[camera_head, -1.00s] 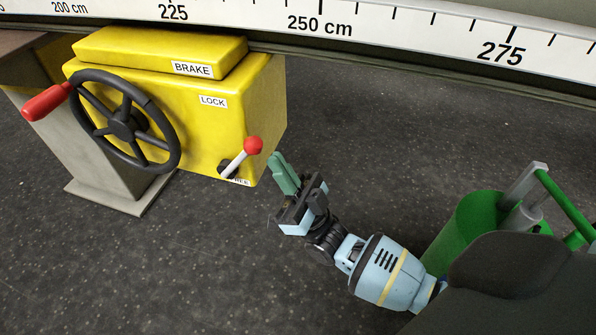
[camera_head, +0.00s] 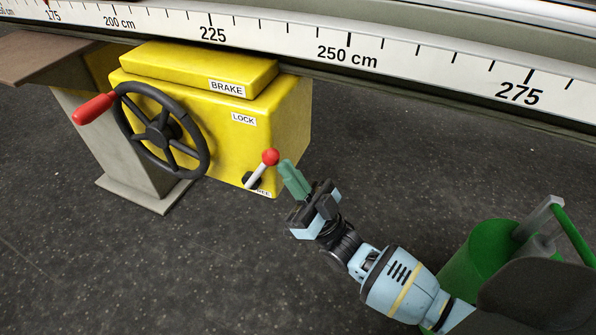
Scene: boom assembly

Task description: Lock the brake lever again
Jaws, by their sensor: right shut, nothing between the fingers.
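The brake lever (camera_head: 260,171) is a short white rod with a red ball knob (camera_head: 270,157), on the front of the yellow brake box (camera_head: 222,140). It leans up and to the right from its dark pivot, near the low label ending in "EE", which is partly covered. The LOCK label (camera_head: 243,119) is higher on the same face. My right gripper (camera_head: 291,176), with green fingers, is shut and empty just right of the knob. Whether it touches the knob cannot be told. My left gripper is not in view.
A black handwheel (camera_head: 160,132) with a red handle (camera_head: 94,108) sits on the left of the box. A white scale beam (camera_head: 400,60) runs above. A green cylinder (camera_head: 482,258) stands at the lower right. The dark floor in front is clear.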

